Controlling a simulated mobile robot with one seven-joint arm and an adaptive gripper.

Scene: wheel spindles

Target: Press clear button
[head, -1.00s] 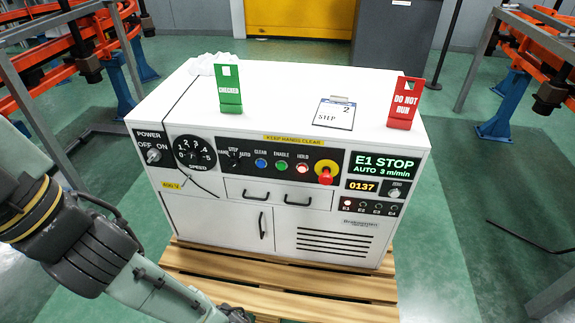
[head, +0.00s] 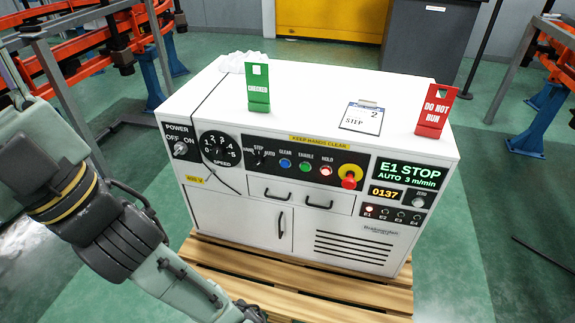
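The clear button (head: 285,164) is a small round blue button under a CLEAR label on the black strip of the white control cabinet's (head: 230,205) front. It sits between the STEP/AUTO selector (head: 259,157) and the green enable button (head: 305,167). Nothing covers it. My arm (head: 150,270) reaches from the left edge down to the bottom edge, left of and in front of the cabinet. Its dark end is cut off at the bottom edge, and my gripper fingers are not in view. Nothing of my arm touches the button.
The display (head: 408,174) reads E1 STOP. Green (head: 258,90) and red (head: 435,110) signs stand on top. A wooden pallet (head: 300,285) lies underneath.

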